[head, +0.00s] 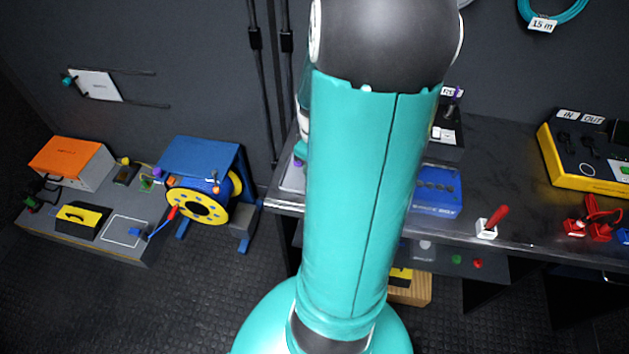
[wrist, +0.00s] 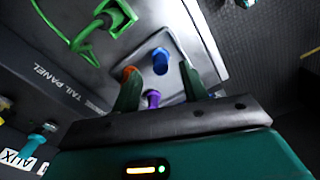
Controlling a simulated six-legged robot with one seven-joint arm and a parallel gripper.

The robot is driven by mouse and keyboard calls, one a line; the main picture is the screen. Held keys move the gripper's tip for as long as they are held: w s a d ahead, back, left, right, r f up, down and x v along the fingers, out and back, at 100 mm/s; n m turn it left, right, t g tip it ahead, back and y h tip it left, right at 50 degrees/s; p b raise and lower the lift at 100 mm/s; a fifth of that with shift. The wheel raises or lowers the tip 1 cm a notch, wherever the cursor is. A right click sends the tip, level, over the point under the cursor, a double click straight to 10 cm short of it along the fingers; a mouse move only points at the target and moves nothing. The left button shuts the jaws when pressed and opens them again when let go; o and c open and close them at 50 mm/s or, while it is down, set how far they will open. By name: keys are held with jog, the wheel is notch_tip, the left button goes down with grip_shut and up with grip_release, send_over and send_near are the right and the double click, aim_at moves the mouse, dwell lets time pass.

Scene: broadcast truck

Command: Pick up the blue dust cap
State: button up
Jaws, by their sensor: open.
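In the wrist view the blue dust cap (wrist: 160,61) stands on a grey surface inside a pale outlined square. My gripper (wrist: 159,72) is open, with one finger to each side of the cap in the picture. The cap shows around the level of the fingertips, and I see no contact; the height gap cannot be told. An orange cap (wrist: 128,72) is partly hidden by the left finger. A purple cap (wrist: 153,98) shows between the fingers, nearer the palm. In the head view my arm hides the gripper and the blue cap.
A green connector with its cable (wrist: 112,20) lies beside the caps on the surface marked TAIL PANEL. In the head view a blue box (head: 437,190), a red-handled switch (head: 491,222) and a yellow-edged panel (head: 585,165) stand on the dark bench. A cable reel (head: 200,200) is at left.

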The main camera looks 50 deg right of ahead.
jog(key=f, duration=0.4)
jog(key=shift+w+f, duration=0.2)
jog(key=shift+f, duration=0.05)
jog(key=c, duration=0.8)
